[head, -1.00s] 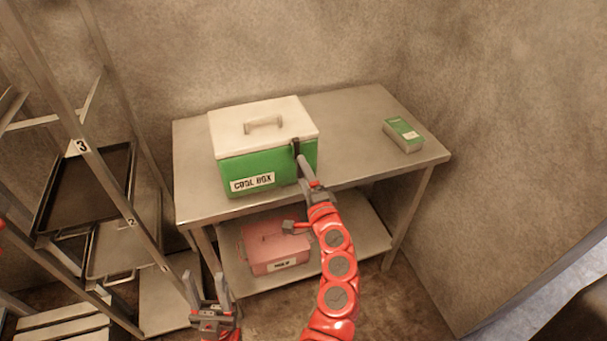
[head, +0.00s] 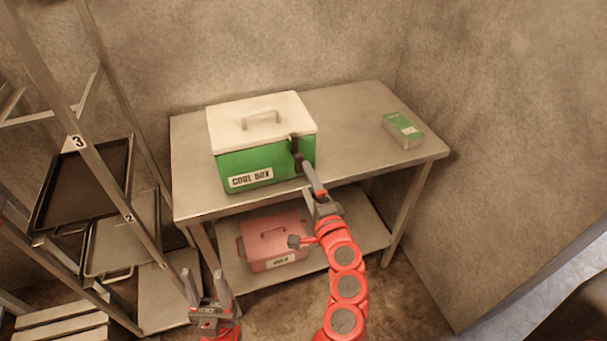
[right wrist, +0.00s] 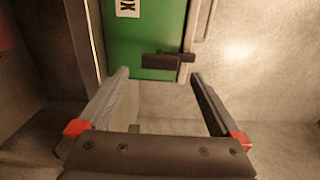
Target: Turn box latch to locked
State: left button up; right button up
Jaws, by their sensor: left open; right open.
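The green cool box (head: 225,168) with its white lid (head: 240,112) stands on the steel table. Its dark latch (head: 295,148) is on the front near the right corner. The latch bar looks upright, reaching from the green wall up to the lid edge. In the right wrist view, where the box appears turned sideways, the latch (right wrist: 168,61) lies just beyond the fingertips. My right gripper (head: 307,165) is open in front of the latch with nothing between its fingers (right wrist: 160,76). Contact with the latch is not visible. My left gripper (head: 203,274) is open and empty, low before the table.
A green carton (head: 402,130) lies on the table's right side. A pink box (head: 272,242) sits on the lower shelf (head: 355,230). A rack with trays (head: 85,185) stands at left. The table top (head: 355,120) is clear between cool box and carton.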

jog(key=p+v, duration=0.4)
jog(key=v, duration=0.8)
jog(key=shift+s, duration=0.2)
jog(key=shift+d, duration=0.1)
